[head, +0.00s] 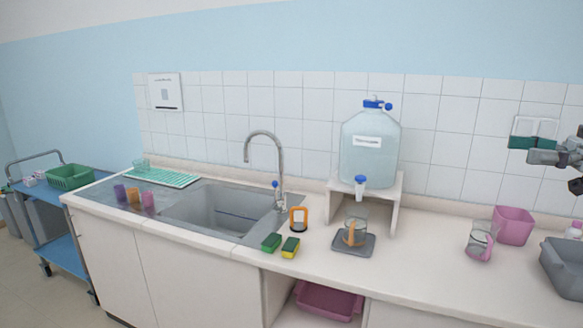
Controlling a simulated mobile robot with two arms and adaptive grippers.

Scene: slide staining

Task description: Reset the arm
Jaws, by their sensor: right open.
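My right gripper (560,155) shows at the right edge of the head view, raised above the counter and cut off by the frame. It is open and appears to hold nothing. It is well above the pink bin (513,225) and the grey tub (563,268) and touches neither. My left gripper is not in view.
The counter (420,262) carries a steel sink (215,210) with a tap, a water carboy (369,150) on a white stand, a beaker (355,232) on a grey plate, two sponges (281,245) and a glass jug (480,240). A blue cart (62,245) stands at left.

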